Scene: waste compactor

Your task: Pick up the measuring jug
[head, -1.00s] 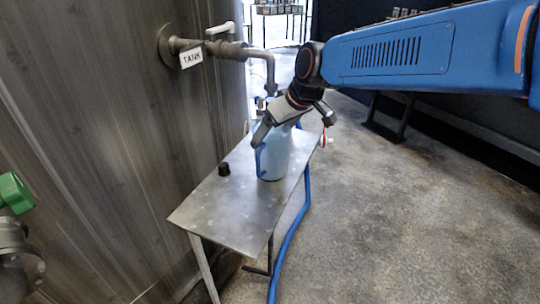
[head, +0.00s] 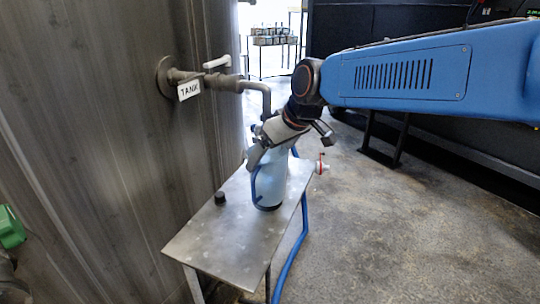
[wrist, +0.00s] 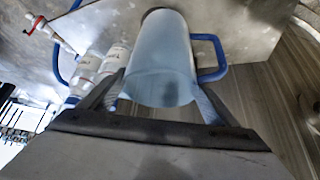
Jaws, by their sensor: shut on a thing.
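The measuring jug (head: 271,188) is a pale blue, translucent vessel with a blue handle. It is upright over the small metal table (head: 225,240), below the tank's outlet pipe. A dark patch shows at its bottom edge; I cannot tell whether it is clear of the tabletop. My gripper (head: 265,150) reaches down to its upper part from above. In the wrist view the jug (wrist: 160,60) sits between my two fingers (wrist: 160,98), one on each side, with its handle to the right. My gripper is shut on the jug and hides part of its rim.
The pipe (head: 225,84) with a "TANK" tag (head: 189,90) comes out of the wall behind the jug. A black cap (head: 220,198) stands on the table. Labelled bottles (wrist: 117,58) show beside the jug. A blue hose (head: 292,255) runs down by the table. Open floor lies right.

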